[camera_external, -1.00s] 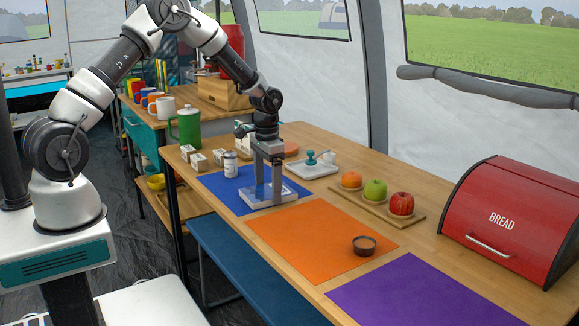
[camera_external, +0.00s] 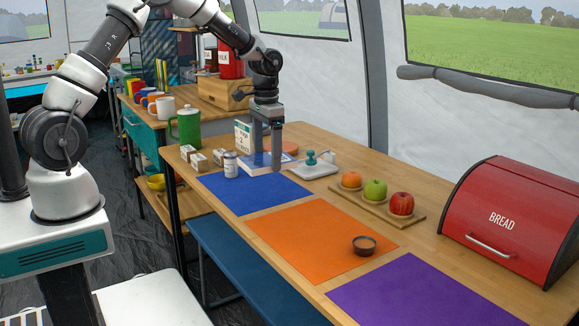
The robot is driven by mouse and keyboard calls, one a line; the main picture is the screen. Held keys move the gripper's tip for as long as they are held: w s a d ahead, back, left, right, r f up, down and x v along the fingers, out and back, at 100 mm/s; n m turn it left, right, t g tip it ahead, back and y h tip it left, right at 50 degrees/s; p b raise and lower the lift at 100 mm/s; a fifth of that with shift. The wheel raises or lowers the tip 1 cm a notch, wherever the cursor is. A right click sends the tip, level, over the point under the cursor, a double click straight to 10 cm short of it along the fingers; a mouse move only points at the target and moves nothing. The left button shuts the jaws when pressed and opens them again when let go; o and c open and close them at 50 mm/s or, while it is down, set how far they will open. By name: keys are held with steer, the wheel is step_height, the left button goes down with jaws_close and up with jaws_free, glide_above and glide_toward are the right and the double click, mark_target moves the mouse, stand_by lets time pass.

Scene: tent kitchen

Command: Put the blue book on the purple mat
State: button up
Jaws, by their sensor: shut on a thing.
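My gripper (camera_external: 266,148) is shut on the blue book (camera_external: 252,160), a flat thing with a blue and white cover. The book looks roughly level and seems to be held above the back edge of the blue mat (camera_external: 255,195); its exact height is hard to tell. The fingers hide part of the book. The purple mat (camera_external: 430,292) lies at the near right end of the table, with nothing on it. My gripper is far to the left of and behind it.
The orange mat (camera_external: 310,238) lies between, with a small dark bowl (camera_external: 364,245) on it. A can (camera_external: 230,164) stands close left of the book. A white tray (camera_external: 318,169), fruit board (camera_external: 370,205) and red bread box (camera_external: 515,215) line the back.

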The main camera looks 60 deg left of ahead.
steer(key=w+d+m, duration=0.3)
steer(key=d+m, duration=0.2)
steer(key=d, duration=1)
steer(key=w+d+m, duration=0.3)
steer(key=d+m, duration=0.1)
steer(key=d, duration=1.1)
steer(key=s+d+m, duration=0.4)
steer(key=d, duration=0.8)
steer(key=s+d+m, duration=0.4)
steer(key=s+d, duration=0.1)
steer(key=d, duration=0.7)
step_height(320, 180, down, 4)
steer(key=shift+f+b, duration=0.2)
steer(key=shift+b, duration=0.45)
steer(key=shift+f+b, duration=0.5)
steer(key=shift+f, duration=2.1)
